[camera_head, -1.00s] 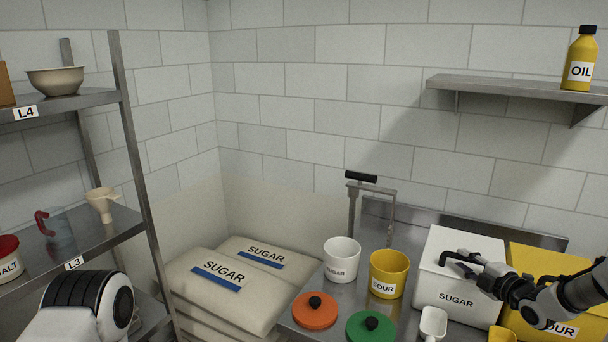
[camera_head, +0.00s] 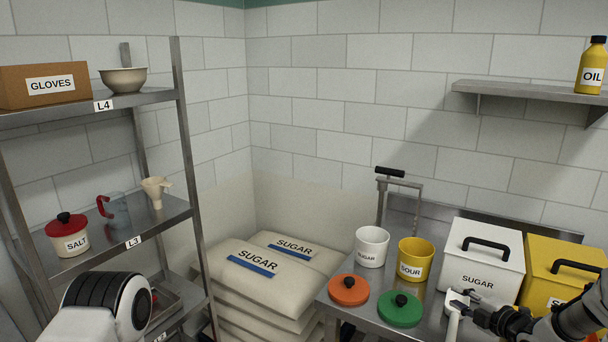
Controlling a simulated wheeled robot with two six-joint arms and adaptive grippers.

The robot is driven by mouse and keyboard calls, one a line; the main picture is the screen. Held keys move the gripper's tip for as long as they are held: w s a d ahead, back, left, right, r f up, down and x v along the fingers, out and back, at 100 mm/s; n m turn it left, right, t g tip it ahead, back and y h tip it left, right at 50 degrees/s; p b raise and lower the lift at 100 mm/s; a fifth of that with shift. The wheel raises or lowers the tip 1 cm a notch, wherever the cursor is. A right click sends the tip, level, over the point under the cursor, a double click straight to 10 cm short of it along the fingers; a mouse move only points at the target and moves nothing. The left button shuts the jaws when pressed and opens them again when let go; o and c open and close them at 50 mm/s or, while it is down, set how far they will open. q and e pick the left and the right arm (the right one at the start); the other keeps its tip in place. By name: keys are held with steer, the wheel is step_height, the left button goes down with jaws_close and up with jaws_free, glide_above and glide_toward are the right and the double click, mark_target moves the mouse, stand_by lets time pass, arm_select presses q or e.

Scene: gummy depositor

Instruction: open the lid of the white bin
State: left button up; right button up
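The white bin (camera_head: 468,272) labelled SUGAR stands on the steel table at the right, in the head view. Its white lid (camera_head: 466,237) lies flat on top, closed, with a black arched handle (camera_head: 487,243). My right gripper (camera_head: 463,297) is in front of the bin's lower front, below the lid and apart from the handle. Its fingers overlap a white scoop (camera_head: 453,326) in the picture; I cannot tell whether they touch it or how far they are open. My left gripper is out of view; only part of my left arm shows at the lower left.
A yellow bin (camera_head: 540,265) stands close to the white bin's right. To the left are a white cup (camera_head: 371,248), a yellow cup (camera_head: 415,260), an orange lid (camera_head: 348,291) and a green lid (camera_head: 400,310). A wall shelf (camera_head: 520,91) holds an oil bottle (camera_head: 591,66).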

steer(key=s+a+f+m+g, duration=0.2)
steer(key=s+a+f+g, duration=0.1)
steer(key=s+a+f, duration=0.6)
steer(key=s+a+f+m+g, duration=0.2)
steer(key=s+a+f+g, duration=0.3)
steer(key=s+f, duration=0.45)
steer(key=s+a+f+m+g+h, duration=0.1)
steer(key=s+a+f+m, duration=0.15)
steer(key=s, duration=0.45)
steer(key=s+a+f+m+g+h, duration=0.1)
steer(key=s+f+m, duration=0.2)
steer(key=s, duration=0.4)
steer(key=s+d+r+m+g+h, duration=0.1)
steer(key=s+m+g, duration=0.1)
steer(key=s+m, duration=0.3)
steer(key=s+d+m+g+h, duration=0.1)
steer(key=s+m, duration=0.3)
steer(key=s, duration=0.4)
steer(key=shift+s+d+r+m+g+h+b, duration=0.3)
steer(key=shift+d+r+m+g+h, duration=0.1)
steer(key=shift+d, duration=0.3)
steer(key=shift+w+d+f+m, duration=0.1)
steer(key=shift+m, duration=0.45)
jaws_close()
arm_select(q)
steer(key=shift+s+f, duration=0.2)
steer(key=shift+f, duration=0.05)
arm_select(e)
steer(key=shift+w+f, duration=0.1)
steer(key=shift+w, duration=0.05)
